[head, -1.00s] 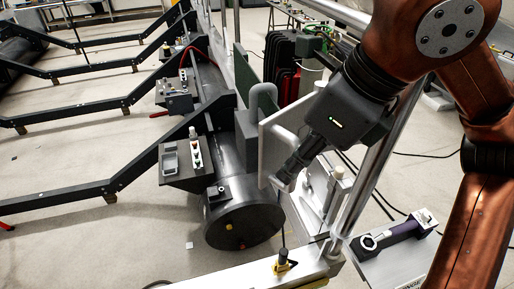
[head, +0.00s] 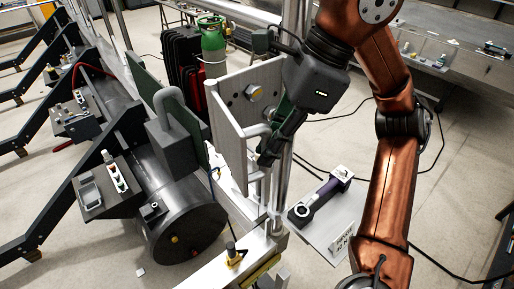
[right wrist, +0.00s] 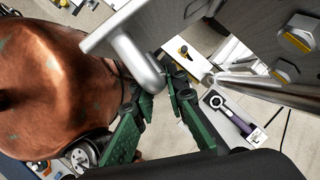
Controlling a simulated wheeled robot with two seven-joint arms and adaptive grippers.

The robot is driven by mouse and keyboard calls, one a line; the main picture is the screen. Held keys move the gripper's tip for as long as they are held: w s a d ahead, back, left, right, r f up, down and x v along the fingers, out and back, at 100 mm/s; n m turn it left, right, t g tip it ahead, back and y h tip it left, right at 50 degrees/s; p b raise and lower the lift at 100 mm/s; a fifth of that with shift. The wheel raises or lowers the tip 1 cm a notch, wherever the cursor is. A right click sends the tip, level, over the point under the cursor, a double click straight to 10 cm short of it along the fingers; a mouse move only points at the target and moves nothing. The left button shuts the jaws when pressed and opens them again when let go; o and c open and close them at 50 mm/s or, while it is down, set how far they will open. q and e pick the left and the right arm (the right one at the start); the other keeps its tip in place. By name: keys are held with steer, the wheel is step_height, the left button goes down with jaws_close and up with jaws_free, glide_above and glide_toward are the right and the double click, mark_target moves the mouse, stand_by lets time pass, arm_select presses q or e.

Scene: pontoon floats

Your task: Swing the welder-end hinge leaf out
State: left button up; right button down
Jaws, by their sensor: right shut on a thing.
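The hinge leaf (head: 226,138) is a pale grey upright plate in the middle of the head view, angled away from a bolted plate (head: 262,88) behind it. A rounded pale bar handle (head: 257,131) stands off its right face. My right gripper (head: 268,157) is shut on this handle. In the right wrist view, the leaf (right wrist: 112,28) crosses the top and the handle (right wrist: 138,66) runs down to my green gripper fingers (right wrist: 164,88). The fingers partly hide the gripped end. My left gripper is not in view.
A dark cylindrical float (head: 190,220) lies left of the leaf, with a grey block and hook (head: 172,130) above it. A post (head: 283,190) stands close to my right gripper. A purple-handled tool (head: 322,193) lies on a plate to the right. Open floor shows beyond.

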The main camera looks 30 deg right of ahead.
steer(key=shift+w+d, duration=0.3)
steer(key=shift+d, duration=0.3)
steer(key=c, duration=2.3)
jaws_free()
steer(key=o, duration=0.4)
steer(key=shift+w+a, duration=0.15)
steer(key=shift+w, duration=0.05)
steer(key=shift+c, duration=0.2)
steer(key=shift+s, duration=0.2)
